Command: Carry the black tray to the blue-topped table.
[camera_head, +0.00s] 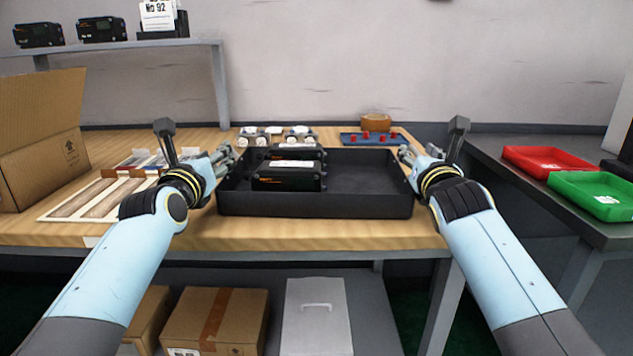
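The black tray (315,206) sits on the wooden workbench in the head view, with black boxed devices (287,178) standing in its left part; its right part is empty. My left gripper (224,157) is at the tray's left side wall, near the rim. My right gripper (407,154) is at the right side wall, near the rim. Both are seen from behind and partly hidden by their own wrists, so I cannot tell whether the fingers are closed on the rim. No blue-topped table is in view.
Small parts (298,137) and a blue tray with red pieces (368,139) lie behind the black tray. An open cardboard box (40,150) and a parts board (95,197) are left. A dark table (500,165) at right holds red and green trays. Boxes sit below the workbench.

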